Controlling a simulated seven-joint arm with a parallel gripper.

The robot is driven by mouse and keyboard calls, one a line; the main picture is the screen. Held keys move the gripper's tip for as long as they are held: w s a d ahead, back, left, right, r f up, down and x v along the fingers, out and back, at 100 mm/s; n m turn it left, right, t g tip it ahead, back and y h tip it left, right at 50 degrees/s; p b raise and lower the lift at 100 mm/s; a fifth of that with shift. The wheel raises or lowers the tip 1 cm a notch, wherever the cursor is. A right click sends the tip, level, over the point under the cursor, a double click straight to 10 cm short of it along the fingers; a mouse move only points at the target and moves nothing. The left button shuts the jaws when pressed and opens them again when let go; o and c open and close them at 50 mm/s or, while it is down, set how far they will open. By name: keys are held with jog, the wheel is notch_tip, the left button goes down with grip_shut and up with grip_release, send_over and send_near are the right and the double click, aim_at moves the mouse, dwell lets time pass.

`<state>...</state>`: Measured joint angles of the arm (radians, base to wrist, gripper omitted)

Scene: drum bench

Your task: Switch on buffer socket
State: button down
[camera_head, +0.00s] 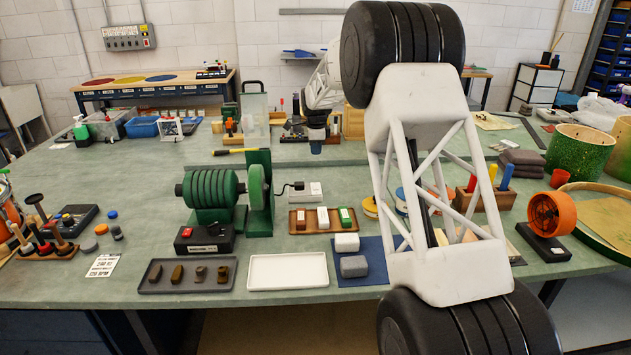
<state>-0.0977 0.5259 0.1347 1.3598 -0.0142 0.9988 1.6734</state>
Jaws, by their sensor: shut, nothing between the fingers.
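A black box (205,237) with a red button on top and a white label strip on its front stands on the bench, left of the middle. The label is too small to read, so I cannot tell if it is the buffer socket. The green buffing machine (217,190), with a ridged drum and a wheel, stands just behind it. My gripper (316,149) is small and far from the camera, above the back middle of the bench, behind and to the right of the machine and well apart from the black box. It is shut and empty; its fingers are hard to make out.
A dark tray with small blocks (187,290) and a white tray (288,285) lie before the box. A brown tray (296,228) lies right of the machine. A wall panel (128,37) with a red switch hangs at the back left. My arm hides the bench's right middle.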

aim_at(316, 187)
jog(key=shift+f, duration=0.2)
dwell(0.3)
jog(key=f, duration=0.4)
jog(key=w+f, duration=0.1)
jog(key=f, duration=0.8)
jog(key=shift+w+f, duration=0.35)
jog(key=shift+w, duration=0.05)
jog(key=shift+f, duration=0.15)
dwell(0.3)
jog(key=shift+s+r, duration=0.2)
jog(key=shift+s, duration=0.5)
jog(key=shift+r, duration=0.1)
